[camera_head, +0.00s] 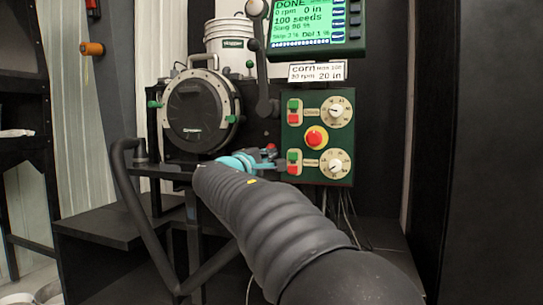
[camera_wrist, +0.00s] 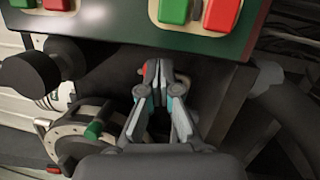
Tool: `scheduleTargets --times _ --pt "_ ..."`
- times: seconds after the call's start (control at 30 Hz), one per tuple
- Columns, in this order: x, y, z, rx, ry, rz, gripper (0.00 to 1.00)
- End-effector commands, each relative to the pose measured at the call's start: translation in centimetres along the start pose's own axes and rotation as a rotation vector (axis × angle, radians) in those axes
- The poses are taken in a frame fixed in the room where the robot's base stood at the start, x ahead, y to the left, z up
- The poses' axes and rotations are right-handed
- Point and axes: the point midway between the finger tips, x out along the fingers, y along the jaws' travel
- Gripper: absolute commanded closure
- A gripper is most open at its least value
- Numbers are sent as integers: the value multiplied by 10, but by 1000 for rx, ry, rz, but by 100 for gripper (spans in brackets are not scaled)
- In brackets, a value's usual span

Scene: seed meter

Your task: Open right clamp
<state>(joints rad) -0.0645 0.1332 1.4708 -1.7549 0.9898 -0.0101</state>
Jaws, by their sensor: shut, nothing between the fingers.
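The seed meter is a round dark disc (camera_head: 197,108) with a pale rim, standing left of the control panel. The right clamp (camera_head: 231,118) is a small green piece on the right side of that rim. A green clamp piece on the rim also shows in the wrist view (camera_wrist: 93,131); it appears to be the same one. My gripper (camera_head: 268,155) is below and right of the meter, in front of the panel's lower left, apart from the clamp. In the wrist view its fingers (camera_wrist: 159,70) are together and hold nothing.
The green control panel (camera_head: 318,110) with buttons and dials is close to my fingertips. A lever with a black knob (camera_head: 265,105) hangs between meter and panel. A screen (camera_head: 315,24) is above. A white bucket (camera_head: 228,38) stands behind. A dark shelf (camera_head: 100,226) is at lower left.

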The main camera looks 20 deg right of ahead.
Motion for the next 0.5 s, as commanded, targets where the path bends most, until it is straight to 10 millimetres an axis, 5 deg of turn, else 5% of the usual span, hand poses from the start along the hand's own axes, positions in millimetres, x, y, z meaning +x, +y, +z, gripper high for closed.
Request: scheduleTargets --times 0.2,0.5 --pt "-29 -4 4 3 -13 1 100" --pt "-68 -9 46 3 -10 2 100"
